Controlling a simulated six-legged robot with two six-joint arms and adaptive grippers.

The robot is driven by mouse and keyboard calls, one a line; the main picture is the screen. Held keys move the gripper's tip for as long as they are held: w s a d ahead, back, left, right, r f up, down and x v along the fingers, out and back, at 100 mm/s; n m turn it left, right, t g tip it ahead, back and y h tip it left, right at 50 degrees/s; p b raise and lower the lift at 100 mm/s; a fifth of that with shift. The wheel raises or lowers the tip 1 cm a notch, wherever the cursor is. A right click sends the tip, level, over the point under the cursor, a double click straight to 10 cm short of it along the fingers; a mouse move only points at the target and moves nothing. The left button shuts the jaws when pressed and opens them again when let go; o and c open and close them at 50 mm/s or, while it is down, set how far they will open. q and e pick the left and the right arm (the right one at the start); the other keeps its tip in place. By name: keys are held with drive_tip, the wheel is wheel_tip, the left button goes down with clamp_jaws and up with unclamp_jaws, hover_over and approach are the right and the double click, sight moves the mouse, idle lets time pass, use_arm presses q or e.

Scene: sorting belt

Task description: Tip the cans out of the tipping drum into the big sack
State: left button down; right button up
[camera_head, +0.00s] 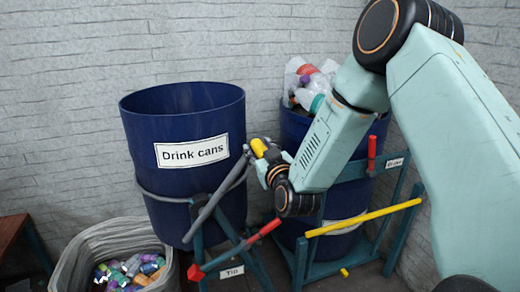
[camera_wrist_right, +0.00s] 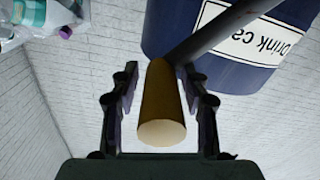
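The blue tipping drum (camera_head: 180,125) labelled "Drink cans" stands roughly upright in its frame; only its inner wall shows, and its bottom is hidden. It also shows in the right wrist view (camera_wrist_right: 228,75). A grey lever (camera_head: 222,192) runs up beside it to a yellow grip (camera_head: 259,147). My right gripper (camera_head: 262,152) is at this grip. In the right wrist view the yellow grip (camera_wrist_right: 162,110) lies between the spread fingers, with narrow gaps beside it. The big sack (camera_head: 72,262), open at the top, stands at lower left with several colourful cans (camera_head: 130,271) inside. My left gripper is not in view.
A second blue drum (camera_head: 298,125), filled with plastic bottles (camera_head: 312,80), stands right, partly behind my right arm. Its frame has a yellow bar (camera_head: 365,217) and a red handle (camera_head: 371,150). A red-tipped lever (camera_head: 262,231) is near the "Tip" label. A brick wall is behind.

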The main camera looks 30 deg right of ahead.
clamp_jaws()
drive_tip(key=shift+a+r, duration=0.1)
drive_tip(key=shift+r, duration=0.05)
idle(0.4)
